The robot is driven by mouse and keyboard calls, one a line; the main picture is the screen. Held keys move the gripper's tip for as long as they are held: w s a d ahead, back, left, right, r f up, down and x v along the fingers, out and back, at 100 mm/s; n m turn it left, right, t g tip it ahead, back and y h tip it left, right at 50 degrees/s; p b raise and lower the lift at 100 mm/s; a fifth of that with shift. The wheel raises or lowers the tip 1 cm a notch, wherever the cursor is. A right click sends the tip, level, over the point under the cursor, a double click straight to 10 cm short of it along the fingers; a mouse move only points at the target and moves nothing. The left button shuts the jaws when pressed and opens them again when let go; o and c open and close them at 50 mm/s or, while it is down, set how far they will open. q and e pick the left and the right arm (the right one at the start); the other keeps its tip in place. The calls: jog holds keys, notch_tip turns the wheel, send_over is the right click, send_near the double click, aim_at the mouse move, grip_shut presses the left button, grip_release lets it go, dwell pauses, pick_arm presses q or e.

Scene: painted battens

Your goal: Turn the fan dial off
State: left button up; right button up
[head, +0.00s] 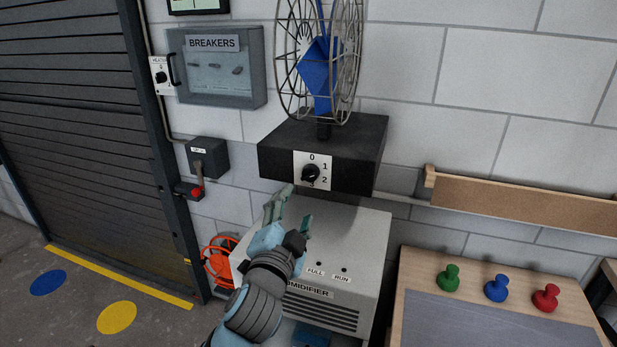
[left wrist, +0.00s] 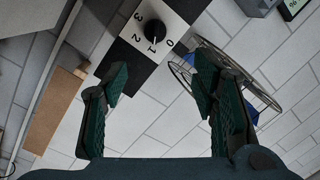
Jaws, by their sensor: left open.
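The fan dial (head: 311,173) is a round black knob on a white plate marked with numbers, on the front of the black fan box (head: 352,170). In the left wrist view the dial (left wrist: 156,29) sits ahead of the fingers, with 0, 1, 2 and 3 around it. My right gripper is not in view.
The caged fan (head: 320,68) stands on the box. A grey dehumidifier (head: 352,235) lies beneath. A breaker box (head: 216,68) and a lever switch (head: 208,157) are at left. A wooden ledge (head: 520,203) and a table with coloured knobs (head: 447,277) are at right.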

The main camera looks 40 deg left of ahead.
aim_at(309, 178)
pick_arm(q)
jog(key=b+x, duration=0.2)
jog(key=x, duration=0.2)
jog(key=b+x, duration=0.2)
jog(key=x, duration=0.3)
jog(key=f+b+x, duration=0.1)
jog(key=b+x, duration=0.1)
jog(key=x, duration=0.3)
jog(key=shift+w, duration=0.2)
jog(key=shift+d, duration=0.1)
jog(key=shift+c, duration=0.4)
jog(key=c, duration=1.1)
